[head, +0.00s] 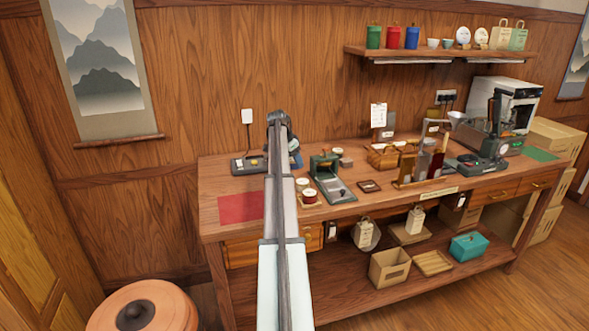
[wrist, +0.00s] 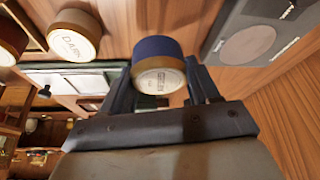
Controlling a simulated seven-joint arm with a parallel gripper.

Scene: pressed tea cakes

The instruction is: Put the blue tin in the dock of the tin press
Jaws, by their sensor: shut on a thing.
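The blue tin (wrist: 155,47), with a pale printed lid, sits between the two fingers of my gripper (wrist: 163,92) in the wrist view. The gripper is shut on it. In the head view a bit of blue (head: 297,160) shows at the far end of my arm, beside my gripper (head: 291,150), which is largely hidden there. A green device with a grey base, seemingly the tin press (head: 323,168), stands just to the right. I cannot make out its dock clearly. I cannot tell whether the tin touches the bench.
A red-sided tin (head: 310,197) and a tan tin (head: 302,184) stand in front of the press. A grey device (head: 246,165) lies left of my gripper, and a red mat (head: 240,208) is in front of it. Wooden stands (head: 405,165) and a dark machine (head: 490,150) fill the bench's right side.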

